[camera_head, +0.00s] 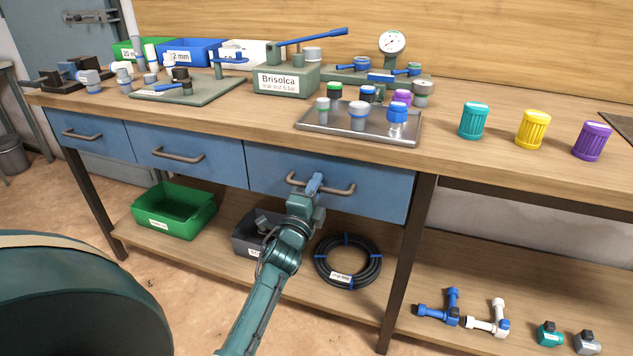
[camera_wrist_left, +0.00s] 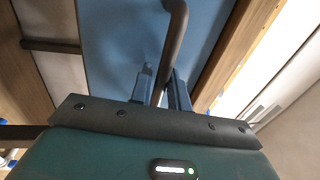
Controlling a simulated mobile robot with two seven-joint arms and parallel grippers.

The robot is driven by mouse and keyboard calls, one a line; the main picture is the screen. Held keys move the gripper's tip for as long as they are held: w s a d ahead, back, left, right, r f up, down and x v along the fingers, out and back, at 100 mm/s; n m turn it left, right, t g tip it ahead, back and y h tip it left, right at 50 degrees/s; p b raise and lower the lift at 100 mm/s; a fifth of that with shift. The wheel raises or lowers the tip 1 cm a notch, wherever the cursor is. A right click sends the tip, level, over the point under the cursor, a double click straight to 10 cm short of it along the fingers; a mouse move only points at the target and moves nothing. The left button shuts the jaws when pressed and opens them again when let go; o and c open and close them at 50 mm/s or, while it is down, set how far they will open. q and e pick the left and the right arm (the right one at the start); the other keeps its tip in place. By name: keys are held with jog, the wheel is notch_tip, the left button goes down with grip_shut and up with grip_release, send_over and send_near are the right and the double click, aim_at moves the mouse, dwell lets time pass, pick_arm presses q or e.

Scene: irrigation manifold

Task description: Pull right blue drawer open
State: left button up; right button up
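The right blue drawer (camera_head: 385,196) is under the bench top, its front flush with the frame and looking closed. Its grey bar handle (camera_head: 338,190) runs across the front. My left gripper (camera_head: 315,184) is at the left-middle part of this handle. In the left wrist view, the handle (camera_wrist_left: 176,35) runs down between the two fingers of my left gripper (camera_wrist_left: 162,88). The fingers stand apart on either side of the bar, with a gap visible on the left finger's side. The drawer front (camera_wrist_left: 120,40) fills the background there. My right gripper is not in view.
Two more blue drawers, the middle one (camera_head: 186,158) and the left one (camera_head: 90,134), look closed. A green bin (camera_head: 175,212), a dark bin and a black hose coil (camera_head: 348,262) lie on the lower shelf. A metal tray (camera_head: 310,122) with fittings stands above the right drawer.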

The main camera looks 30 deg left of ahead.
pick_arm(q)
jog(key=shift+c, duration=0.2)
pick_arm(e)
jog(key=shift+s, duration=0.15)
pick_arm(q)
grip_shut()
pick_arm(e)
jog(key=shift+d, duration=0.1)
pick_arm(q)
jog(key=shift+s, duration=0.1)
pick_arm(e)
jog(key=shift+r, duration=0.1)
